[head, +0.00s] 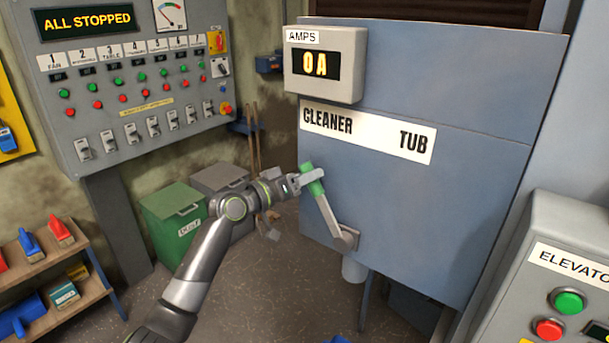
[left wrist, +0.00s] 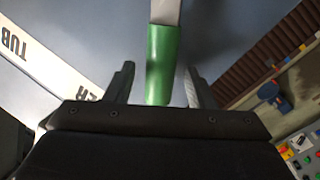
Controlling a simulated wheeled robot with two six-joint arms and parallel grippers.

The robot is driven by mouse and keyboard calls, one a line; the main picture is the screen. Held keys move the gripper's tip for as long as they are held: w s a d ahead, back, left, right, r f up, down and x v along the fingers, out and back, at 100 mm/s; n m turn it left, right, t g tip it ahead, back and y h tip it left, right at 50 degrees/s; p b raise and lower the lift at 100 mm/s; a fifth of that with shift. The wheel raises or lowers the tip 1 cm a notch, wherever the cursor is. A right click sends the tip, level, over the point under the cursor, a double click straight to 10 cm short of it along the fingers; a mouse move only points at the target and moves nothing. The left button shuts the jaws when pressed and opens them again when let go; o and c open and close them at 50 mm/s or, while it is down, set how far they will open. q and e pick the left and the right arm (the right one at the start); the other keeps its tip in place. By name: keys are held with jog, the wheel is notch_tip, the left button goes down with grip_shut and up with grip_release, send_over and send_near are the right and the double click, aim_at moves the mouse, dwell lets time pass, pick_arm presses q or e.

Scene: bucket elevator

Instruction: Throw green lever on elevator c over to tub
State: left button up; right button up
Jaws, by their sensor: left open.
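The lever has a green handle (head: 312,186) and a grey arm that runs down to a pivot on the blue-grey panel. It leans left, its handle below the CLEANER end of the CLEANER/TUB label (head: 368,134). My left gripper (head: 301,181) is at the handle, reaching in from the left. In the left wrist view, the green handle (left wrist: 161,62) lies between the two spread fingers of my left gripper (left wrist: 157,80), with a gap showing on either side. The label also shows there at the left (left wrist: 50,65). My right gripper is not in view.
An AMPS meter (head: 325,64) reading 0 A sits above the label. A control panel (head: 140,80) reading ALL STOPPED hangs at the left. A green bin (head: 172,222) and a shelf (head: 55,265) stand below. An ELEVATOR button box (head: 550,215) is at the right.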

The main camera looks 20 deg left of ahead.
pick_arm(q)
grip_shut()
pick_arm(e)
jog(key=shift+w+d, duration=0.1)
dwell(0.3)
